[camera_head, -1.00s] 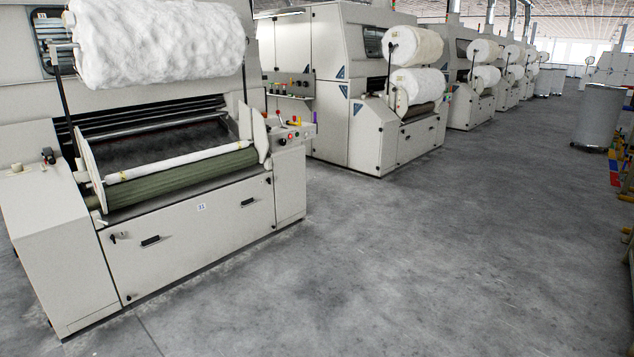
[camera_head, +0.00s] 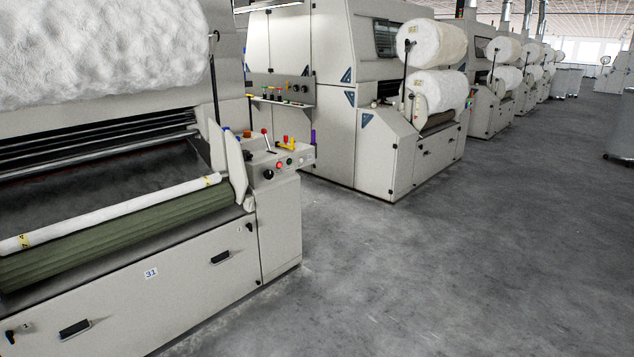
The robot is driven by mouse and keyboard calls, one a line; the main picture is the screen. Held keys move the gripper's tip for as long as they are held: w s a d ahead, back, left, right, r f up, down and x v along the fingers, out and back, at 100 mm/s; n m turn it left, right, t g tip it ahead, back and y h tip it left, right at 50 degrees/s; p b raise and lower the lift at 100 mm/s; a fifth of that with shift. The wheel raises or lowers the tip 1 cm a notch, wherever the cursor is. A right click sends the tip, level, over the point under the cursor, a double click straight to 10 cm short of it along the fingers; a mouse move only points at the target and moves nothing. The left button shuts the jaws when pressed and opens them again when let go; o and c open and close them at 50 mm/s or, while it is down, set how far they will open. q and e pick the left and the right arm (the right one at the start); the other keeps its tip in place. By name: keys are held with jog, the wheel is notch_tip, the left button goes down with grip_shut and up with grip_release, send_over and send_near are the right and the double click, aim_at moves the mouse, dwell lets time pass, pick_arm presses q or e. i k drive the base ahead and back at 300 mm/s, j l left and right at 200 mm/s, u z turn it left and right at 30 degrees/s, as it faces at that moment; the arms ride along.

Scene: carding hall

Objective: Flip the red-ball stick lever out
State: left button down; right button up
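A stick lever with a small red ball (camera_head: 264,131) stands on the control box (camera_head: 281,157) at the right end of the nearest carding machine. Its thin stick leans slightly, with the ball at the top. Yellow and red items (camera_head: 287,142) sit on top, right of the lever. Neither of my grippers is in view.
The nearest machine's front panel (camera_head: 165,285), marked 31, fills the lower left. A large white fleece roll (camera_head: 100,50) is above it. A second machine (camera_head: 385,150) stands behind to the right. The grey floor (camera_head: 430,270) in front and to the right is clear.

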aim_at(263, 131)
jog(key=i, duration=4.3)
